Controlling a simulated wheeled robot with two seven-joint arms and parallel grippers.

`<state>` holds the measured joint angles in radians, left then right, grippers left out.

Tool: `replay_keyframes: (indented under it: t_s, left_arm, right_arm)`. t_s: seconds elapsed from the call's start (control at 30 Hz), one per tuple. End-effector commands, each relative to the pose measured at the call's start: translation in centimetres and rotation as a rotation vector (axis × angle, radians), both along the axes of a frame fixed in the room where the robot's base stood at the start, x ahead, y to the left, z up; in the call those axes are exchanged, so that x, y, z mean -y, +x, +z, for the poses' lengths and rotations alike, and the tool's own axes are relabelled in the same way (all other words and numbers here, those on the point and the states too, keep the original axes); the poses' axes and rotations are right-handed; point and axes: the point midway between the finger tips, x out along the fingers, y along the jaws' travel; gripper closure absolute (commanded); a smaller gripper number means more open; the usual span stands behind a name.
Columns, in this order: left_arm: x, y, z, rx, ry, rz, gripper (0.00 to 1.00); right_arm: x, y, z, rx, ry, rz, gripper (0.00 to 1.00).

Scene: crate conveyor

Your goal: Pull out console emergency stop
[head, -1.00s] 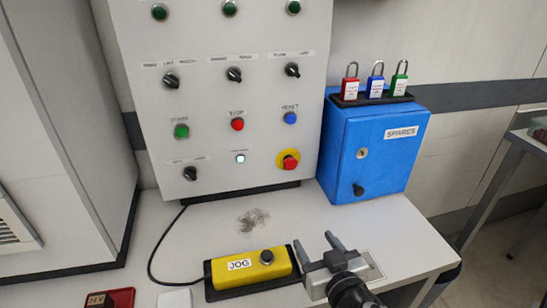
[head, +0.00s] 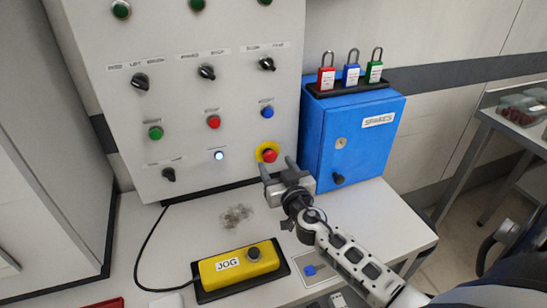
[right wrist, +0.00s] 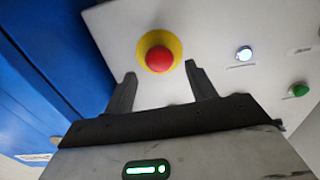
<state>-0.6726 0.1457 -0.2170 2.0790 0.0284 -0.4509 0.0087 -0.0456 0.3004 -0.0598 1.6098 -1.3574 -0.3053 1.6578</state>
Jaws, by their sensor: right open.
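The emergency stop is a red mushroom button (head: 269,155) on a yellow round plate, low on the right of the grey console panel (head: 235,135). It also shows in the right wrist view (right wrist: 159,58), just beyond the fingertips and between their lines. My right gripper (head: 277,165) is open and empty, close in front of and slightly below the button in the head view. In the right wrist view its two fingers (right wrist: 159,80) stand apart on either side, with no visible contact with the button. My left gripper is not in view.
A blue spares box (head: 350,140) with several padlocks on top stands right of the console. A yellow jog box (head: 238,263) with a cable lies on the bench below. A lit white lamp (head: 219,155) and other buttons and switches are left of the stop.

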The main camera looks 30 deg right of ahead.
Motion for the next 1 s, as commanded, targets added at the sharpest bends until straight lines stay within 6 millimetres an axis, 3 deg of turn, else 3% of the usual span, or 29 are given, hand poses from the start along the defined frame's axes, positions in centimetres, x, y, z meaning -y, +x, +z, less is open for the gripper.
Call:
replay_keyframes:
  t_s: [0.2, 0.53, 0.57, 0.7, 0.77, 1.0]
  left_arm:
    - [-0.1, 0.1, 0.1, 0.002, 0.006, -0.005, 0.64]
    - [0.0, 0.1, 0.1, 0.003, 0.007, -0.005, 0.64]
    - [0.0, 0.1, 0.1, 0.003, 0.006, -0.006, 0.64]
    - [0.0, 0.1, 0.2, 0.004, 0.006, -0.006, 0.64]
    - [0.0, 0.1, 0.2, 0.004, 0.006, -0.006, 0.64]
    - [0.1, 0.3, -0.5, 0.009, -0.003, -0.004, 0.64]
  right_arm:
    - [0.6, 2.3, 0.0, 0.0, 0.0, 0.0, 0.44]
    - [0.6, 2.6, 0.0, -0.001, 0.0, 0.0, 0.44]
    - [0.6, 2.6, 0.0, -0.001, 0.0, 0.0, 0.47]
    - [0.6, 2.6, 0.0, -0.001, 0.0, 0.0, 0.86]
    - [0.6, 2.6, 0.0, -0.001, 0.0, 0.0, 1.0]
    - [0.3, 1.5, -0.3, 0.001, 0.004, 0.0, 1.0]
